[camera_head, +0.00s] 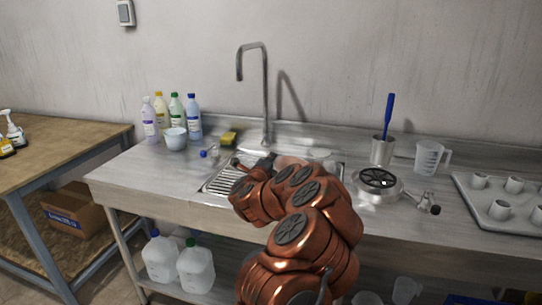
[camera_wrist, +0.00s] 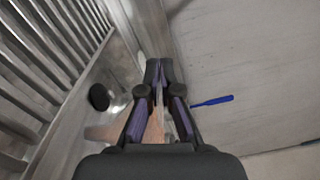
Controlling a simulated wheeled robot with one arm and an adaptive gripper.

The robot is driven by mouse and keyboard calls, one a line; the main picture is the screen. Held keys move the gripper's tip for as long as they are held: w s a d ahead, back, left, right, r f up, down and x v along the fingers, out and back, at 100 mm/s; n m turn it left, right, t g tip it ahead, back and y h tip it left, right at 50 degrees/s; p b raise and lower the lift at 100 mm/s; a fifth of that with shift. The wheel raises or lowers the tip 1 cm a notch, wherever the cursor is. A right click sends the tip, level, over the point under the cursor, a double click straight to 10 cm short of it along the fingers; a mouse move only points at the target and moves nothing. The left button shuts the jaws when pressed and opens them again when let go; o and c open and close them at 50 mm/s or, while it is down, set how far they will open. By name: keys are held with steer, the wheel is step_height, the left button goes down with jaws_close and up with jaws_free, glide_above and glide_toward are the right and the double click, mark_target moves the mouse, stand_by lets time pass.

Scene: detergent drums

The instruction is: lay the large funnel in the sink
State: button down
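The large funnel (camera_head: 291,160) is a pale pinkish, see-through shape over the sink, mostly hidden behind my arm in the head view. In the wrist view, part of the pinkish funnel (camera_wrist: 154,132) shows between and behind my fingers. My gripper (camera_wrist: 159,66) has its fingertips close together, apparently shut on the funnel's thin wall; the contact itself is hard to see. In the head view my gripper (camera_head: 264,161) is low over the sink. The sink (camera_head: 222,180) is a steel basin with ribbed drainboard, partly covered by my arm. Its dark drain (camera_wrist: 99,97) shows left of my fingers.
A tall faucet (camera_head: 266,90) stands behind the sink. Several bottles (camera_head: 192,116), a bowl (camera_head: 175,139) and a sponge (camera_head: 229,138) stand left. Right are a metal cup (camera_head: 382,151) with a blue-handled tool (camera_head: 389,112), a round strainer (camera_head: 378,181), a measuring jug (camera_head: 429,157) and a tray (camera_head: 466,190).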

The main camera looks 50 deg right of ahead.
steer(key=shift+f+b, duration=0.4)
steer(key=shift+f, duration=1.4)
steer(key=c, duration=1.2)
jaws_free()
steer(key=shift+c, duration=0.2)
steer(key=shift+w+v, duration=0.2)
steer(key=shift+v, duration=2.45)
steer(key=shift+w+v, duration=0.15)
steer(key=shift+v, duration=2.55)
steer(key=shift+s+a, duration=0.45)
steer(key=shift+a, duration=0.1)
